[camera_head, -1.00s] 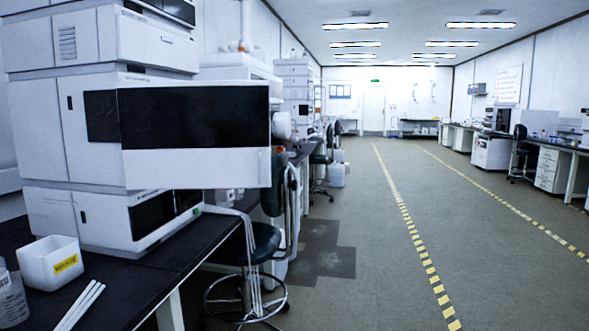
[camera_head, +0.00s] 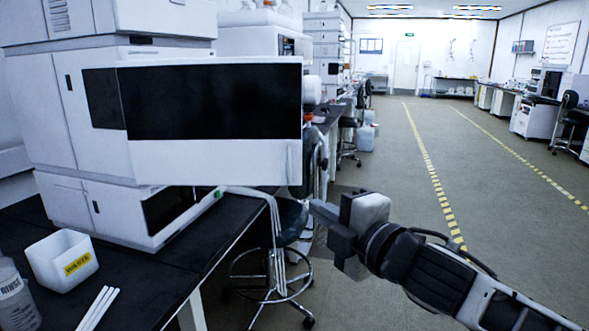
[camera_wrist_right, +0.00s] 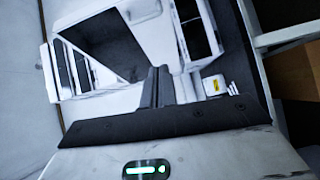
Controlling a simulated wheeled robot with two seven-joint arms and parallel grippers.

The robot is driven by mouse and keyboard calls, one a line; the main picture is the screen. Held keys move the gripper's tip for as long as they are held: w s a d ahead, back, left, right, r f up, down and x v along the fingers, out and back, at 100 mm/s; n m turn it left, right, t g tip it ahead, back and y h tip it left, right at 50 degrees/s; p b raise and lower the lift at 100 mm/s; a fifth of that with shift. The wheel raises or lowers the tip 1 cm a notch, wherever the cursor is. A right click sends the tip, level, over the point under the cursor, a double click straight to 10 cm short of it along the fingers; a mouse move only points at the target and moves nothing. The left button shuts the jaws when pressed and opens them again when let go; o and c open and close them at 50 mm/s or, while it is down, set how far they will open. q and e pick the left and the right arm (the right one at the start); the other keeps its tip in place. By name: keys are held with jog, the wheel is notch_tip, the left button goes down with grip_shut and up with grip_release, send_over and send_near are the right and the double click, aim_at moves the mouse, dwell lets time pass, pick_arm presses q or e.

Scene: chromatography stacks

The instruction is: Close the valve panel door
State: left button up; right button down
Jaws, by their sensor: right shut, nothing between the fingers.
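The valve panel door (camera_head: 218,162) is a white panel with a dark window, on the front of the white instrument stack (camera_head: 35,120). It stands swung open, jutting out to the right over the bench edge. My right gripper (camera_head: 318,210) is shut and empty, just below and right of the door's free lower corner, apart from it as far as I can tell. Its shut fingers also show in the right wrist view (camera_wrist_right: 158,86), with white instrument parts beyond them. My left gripper is not in view.
A white waste tub (camera_head: 62,262), white sticks (camera_head: 98,308) and a rinse bottle (camera_head: 12,290) are on the black bench (camera_head: 150,285). The floor (camera_head: 400,160) to the right is open.

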aim_at(295, 173)
jog(key=shift+n, duration=0.3)
jog(key=shift+w+a+r+p, duration=0.15)
jog(key=shift+w+a, duration=0.55)
jog(key=shift+w, duration=1.5)
jog(key=shift+w+a+r+p, duration=0.2)
jog(key=shift+w+a, duration=0.45)
jog(key=shift+w, duration=1.5)
jog(key=shift+w+a+r, duration=0.25)
jog(key=shift+w+a, duration=0.45)
jog(key=shift+w, duration=1.5)
